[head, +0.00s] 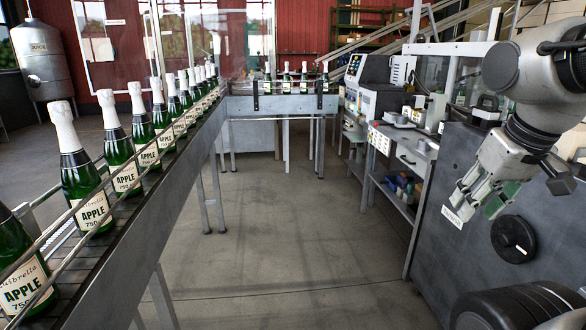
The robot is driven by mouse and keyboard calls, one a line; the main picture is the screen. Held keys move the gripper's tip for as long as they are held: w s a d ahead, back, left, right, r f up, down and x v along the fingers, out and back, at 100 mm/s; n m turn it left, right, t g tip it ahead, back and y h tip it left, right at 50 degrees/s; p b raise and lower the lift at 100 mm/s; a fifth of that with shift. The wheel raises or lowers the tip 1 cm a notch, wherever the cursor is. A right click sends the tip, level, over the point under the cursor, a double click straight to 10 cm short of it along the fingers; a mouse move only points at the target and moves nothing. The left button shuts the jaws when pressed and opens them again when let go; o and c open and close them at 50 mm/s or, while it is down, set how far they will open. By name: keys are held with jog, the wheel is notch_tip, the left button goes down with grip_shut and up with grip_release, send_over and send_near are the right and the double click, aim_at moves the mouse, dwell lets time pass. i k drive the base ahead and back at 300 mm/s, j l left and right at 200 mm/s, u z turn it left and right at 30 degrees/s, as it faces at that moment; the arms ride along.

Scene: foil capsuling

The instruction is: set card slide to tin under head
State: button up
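My gripper (462,205) hangs at the right, pointing down and left in front of a dark grey machine panel. Its grey fingers are seen at a steep angle, and the gap between them is unclear. A small white printed label (452,218) shows right at the fingertips; I cannot tell whether it is held or fixed to the panel behind. A green patch (501,200) shows beside the fingers. I cannot make out a card slide, a tin or the capsuling head for certain; small items on the far bench are too small to name.
A conveyor (150,215) with green apple bottles (85,190) runs along the left and across the back. A bench (405,150) with instruments stands right of centre. The grey panel (440,265) carries a black knob (513,239). The concrete floor between is clear.

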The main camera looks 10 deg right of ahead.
aim_at(390, 116)
jog(key=i+z, duration=0.2)
jog(key=i, duration=2.05)
jog(key=i+z, duration=0.15)
jog(key=i, duration=0.35)
jog(key=i+j+z, duration=0.15)
jog(key=i, duration=0.3)
jog(key=i+j+z, duration=0.15)
jog(key=i, duration=0.35)
jog(key=i+j+z, duration=0.15)
jog(key=i+z, duration=0.3)
jog(key=i, duration=0.1)
